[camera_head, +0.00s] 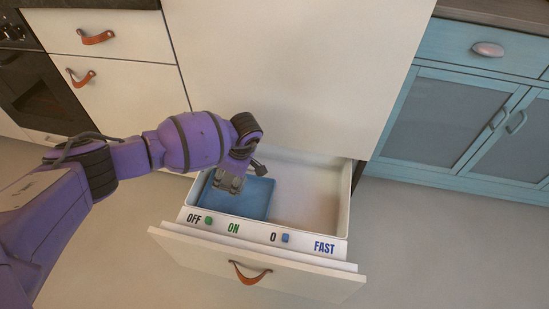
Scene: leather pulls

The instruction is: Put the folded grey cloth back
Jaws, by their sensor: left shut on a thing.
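A flat blue square (252,205), which looks like a folded cloth, lies in the left half of the open drawer (308,196). No plainly grey cloth shows. My left gripper (231,184) reaches down into the drawer from the left, over the blue square's upper left part. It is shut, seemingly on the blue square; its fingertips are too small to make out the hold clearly. The gripper hides part of the square and the drawer's back left corner. My right gripper is out of view.
The right half of the drawer is bare. Its front (258,264) has a leather pull (249,273), and the rim behind it carries printed words. A white cabinet face (300,70) rises behind. A blue cabinet (440,120) stands right, an oven (40,95) left.

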